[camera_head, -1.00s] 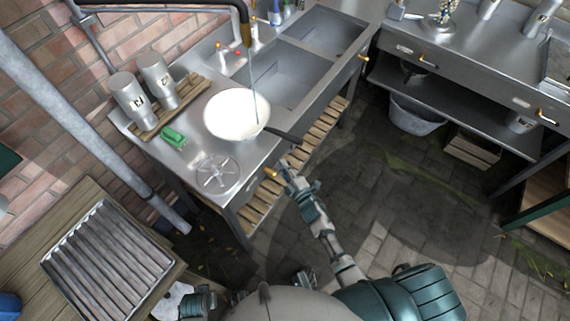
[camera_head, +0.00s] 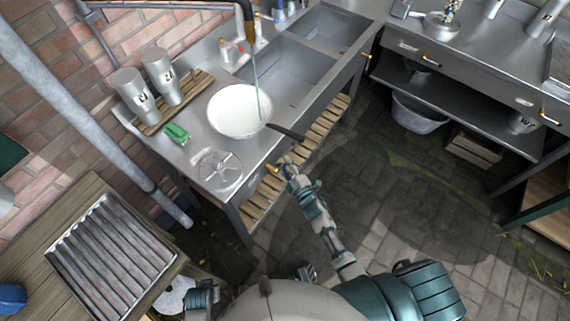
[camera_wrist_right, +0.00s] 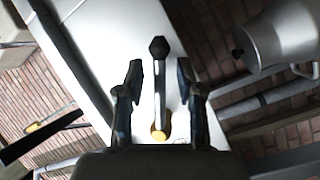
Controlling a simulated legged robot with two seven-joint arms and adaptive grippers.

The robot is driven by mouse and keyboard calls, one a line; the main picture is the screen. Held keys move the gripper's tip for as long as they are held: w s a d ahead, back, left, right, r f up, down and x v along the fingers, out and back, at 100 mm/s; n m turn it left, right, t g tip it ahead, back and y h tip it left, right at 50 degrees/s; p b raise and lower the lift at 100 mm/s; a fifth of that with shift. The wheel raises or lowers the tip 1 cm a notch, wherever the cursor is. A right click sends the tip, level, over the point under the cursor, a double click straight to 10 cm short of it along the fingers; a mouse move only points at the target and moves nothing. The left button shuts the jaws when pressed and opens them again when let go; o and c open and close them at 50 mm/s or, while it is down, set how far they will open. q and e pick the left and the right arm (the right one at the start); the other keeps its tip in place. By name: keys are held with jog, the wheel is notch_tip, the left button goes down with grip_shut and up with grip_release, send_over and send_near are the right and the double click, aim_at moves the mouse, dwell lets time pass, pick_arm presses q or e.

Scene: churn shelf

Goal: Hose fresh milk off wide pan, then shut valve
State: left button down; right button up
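The wide white pan (camera_head: 238,112) sits on the steel counter beside the sink, with whitish liquid in it. Its dark handle (camera_head: 288,132) points right over the front edge. A stream (camera_head: 256,75) falls from the overhead spout (camera_head: 249,30) into the pan. My right gripper (camera_head: 283,163) is at the counter's front edge, below the pan handle. In the right wrist view, its fingers (camera_wrist_right: 160,85) are apart, with a black-tipped lever (camera_wrist_right: 159,60) on an orange base between them; contact is unclear. My left arm shows only partly at the bottom; its gripper's state cannot be made out.
Two metal canisters (camera_head: 132,92) stand on a wooden rack at the back left. A green block (camera_head: 177,132) and a round spoked metal disc (camera_head: 219,171) lie near the pan. The sink basin (camera_head: 285,75) is right of the pan. A ridged tray (camera_head: 110,255) lies on the left table.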

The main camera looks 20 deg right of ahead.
jog(key=v, duration=1.1)
jog(key=shift+s, duration=0.35)
jog(key=shift+f, duration=0.1)
